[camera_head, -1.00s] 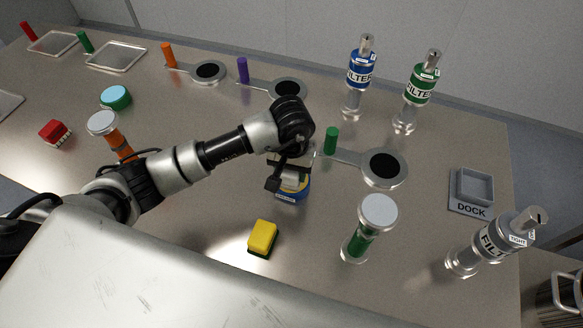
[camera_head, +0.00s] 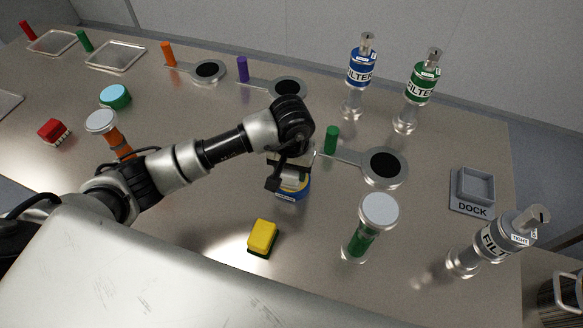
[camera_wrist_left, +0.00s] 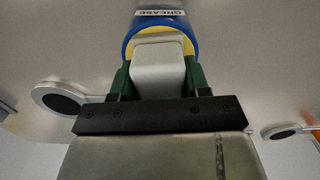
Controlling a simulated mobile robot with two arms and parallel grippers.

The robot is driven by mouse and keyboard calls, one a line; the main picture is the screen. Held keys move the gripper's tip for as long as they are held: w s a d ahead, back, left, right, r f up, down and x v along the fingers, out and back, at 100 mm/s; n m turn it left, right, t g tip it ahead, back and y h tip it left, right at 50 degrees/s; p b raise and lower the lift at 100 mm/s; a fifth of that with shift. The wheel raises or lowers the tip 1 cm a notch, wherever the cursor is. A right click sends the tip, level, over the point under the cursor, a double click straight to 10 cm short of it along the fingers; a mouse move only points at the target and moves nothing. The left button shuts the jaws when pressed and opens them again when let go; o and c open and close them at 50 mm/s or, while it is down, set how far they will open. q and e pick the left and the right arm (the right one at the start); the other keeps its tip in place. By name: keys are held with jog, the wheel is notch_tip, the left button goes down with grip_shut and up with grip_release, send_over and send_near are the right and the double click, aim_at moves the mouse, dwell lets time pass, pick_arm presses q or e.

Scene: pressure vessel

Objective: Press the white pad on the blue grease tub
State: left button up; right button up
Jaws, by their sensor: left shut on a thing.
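The blue grease tub (camera_head: 293,196) stands on the table near the middle of the head view, partly hidden under my left gripper (camera_head: 289,178). In the left wrist view, the tub (camera_wrist_left: 160,21) shows a blue rim, a GREASE label and yellow inside. My left gripper (camera_wrist_left: 158,76) is shut on the white pad (camera_wrist_left: 158,62), with a dark green finger on each side. The pad is over the tub's yellow top. Its underside is hidden, so I cannot tell whether it touches the grease. My right gripper is not in view.
A yellow pad (camera_head: 263,237) lies in front of the tub. A jar with a green middle (camera_head: 371,225) and a disc holder (camera_head: 383,168) are to its right. A FILTER vessel (camera_head: 495,238) and a DOCK (camera_head: 473,190) stand further right. Bare table lies between them.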

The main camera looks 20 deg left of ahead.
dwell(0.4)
pick_arm(q)
jog(key=shift+s+f+b, duration=0.1)
jog(key=shift+f+b, duration=0.05)
jog(key=shift+b, duration=0.15)
dwell(0.6)
notch_tip(320, 180, up, 2)
jog(key=shift+r+p, duration=0.1)
jog(key=shift+p, duration=0.4)
jog(key=shift+r+p, duration=0.9)
jog(key=shift+r, duration=1.6)
